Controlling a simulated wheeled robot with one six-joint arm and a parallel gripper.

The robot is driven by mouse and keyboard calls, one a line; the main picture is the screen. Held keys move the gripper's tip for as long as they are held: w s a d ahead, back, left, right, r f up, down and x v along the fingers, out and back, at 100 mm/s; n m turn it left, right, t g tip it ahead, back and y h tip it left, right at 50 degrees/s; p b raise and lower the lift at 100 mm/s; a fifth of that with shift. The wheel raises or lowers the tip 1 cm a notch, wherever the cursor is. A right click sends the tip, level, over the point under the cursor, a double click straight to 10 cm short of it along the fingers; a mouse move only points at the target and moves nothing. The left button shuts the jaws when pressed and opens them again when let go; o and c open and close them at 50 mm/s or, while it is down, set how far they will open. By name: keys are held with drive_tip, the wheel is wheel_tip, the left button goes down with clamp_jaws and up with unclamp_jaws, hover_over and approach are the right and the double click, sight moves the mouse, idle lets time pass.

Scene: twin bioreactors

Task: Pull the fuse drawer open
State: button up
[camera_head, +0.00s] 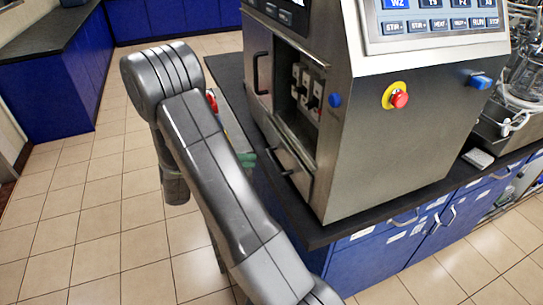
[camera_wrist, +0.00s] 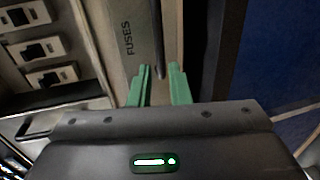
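The fuse drawer (camera_head: 297,181) is the low steel front on the left face of the cabinet, below an open bay. Its dark bar handle (camera_head: 281,163) runs along it. In the wrist view the drawer front (camera_wrist: 128,65) carries the word FUSES, and its handle (camera_wrist: 158,45) shows as a dark bar. The drawer looks shut. My gripper (camera_wrist: 160,70) has green fingers, apart, with the handle's near end appearing between the fingertips. I cannot tell whether they touch it. In the head view the green fingers (camera_head: 248,159) show just left of the handle, partly hidden by my arm.
The open bay holds several white switches (camera_head: 306,92). A door handle (camera_head: 261,73) is beside it. The black worktop edge (camera_head: 345,228) runs below. Tiled floor (camera_head: 120,195) is clear at left.

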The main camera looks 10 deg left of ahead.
sight(272, 157)
drive_tip(key=p+x, duration=0.1)
drive_tip(key=x, duration=0.7)
drive_tip(key=shift+d, duration=0.1)
clamp_jaws()
